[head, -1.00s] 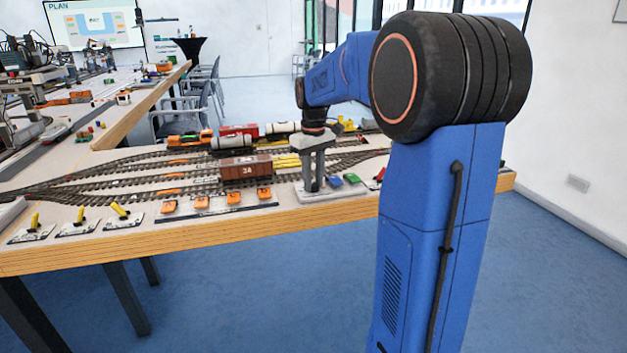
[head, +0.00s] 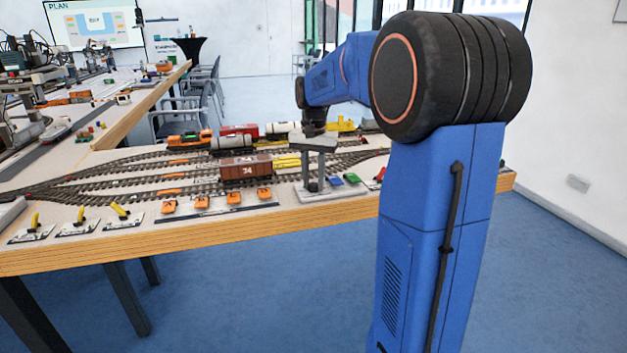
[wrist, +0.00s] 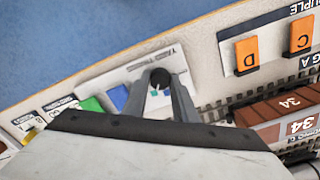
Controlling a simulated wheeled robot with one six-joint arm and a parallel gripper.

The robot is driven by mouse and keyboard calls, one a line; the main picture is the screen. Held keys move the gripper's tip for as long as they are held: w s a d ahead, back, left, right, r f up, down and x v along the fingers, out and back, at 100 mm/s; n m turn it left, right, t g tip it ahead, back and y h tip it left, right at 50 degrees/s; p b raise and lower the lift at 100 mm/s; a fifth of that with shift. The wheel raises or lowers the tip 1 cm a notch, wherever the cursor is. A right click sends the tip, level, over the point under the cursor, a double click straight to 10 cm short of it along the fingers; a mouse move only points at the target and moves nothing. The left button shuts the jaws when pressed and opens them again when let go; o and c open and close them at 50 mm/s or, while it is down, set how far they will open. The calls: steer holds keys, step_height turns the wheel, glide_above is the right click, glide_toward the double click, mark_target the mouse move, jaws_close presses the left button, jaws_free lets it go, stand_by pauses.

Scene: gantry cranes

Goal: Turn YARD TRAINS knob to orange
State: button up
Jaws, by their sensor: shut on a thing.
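The YARD TRAINS panel is a pale plate (head: 335,193) at the table's front edge, right of the orange switches. It also shows in the wrist view, with its label (wrist: 165,58) near one edge. The dark round knob (wrist: 160,76) stands on this plate between my fingertips. My gripper (wrist: 160,84) points down and is shut on the knob. I cannot tell the knob's pointer direction.
Orange switches (head: 202,203) stand left of the panel, with yellow levers (head: 78,217) farther left. A brown wagon (head: 246,170) stands on the tracks just behind. More wagons are farther back. Blue floor is open before the table.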

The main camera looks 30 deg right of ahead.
mark_target(313, 184)
steer(key=m, duration=0.3)
steer(key=shift+m, duration=2.2)
steer(key=o, duration=1)
steer(key=shift+o, duration=0.2)
steer(key=shift+r, duration=0.1)
step_height(313, 184, up, 17)
steer(key=shift+r, duration=0.15)
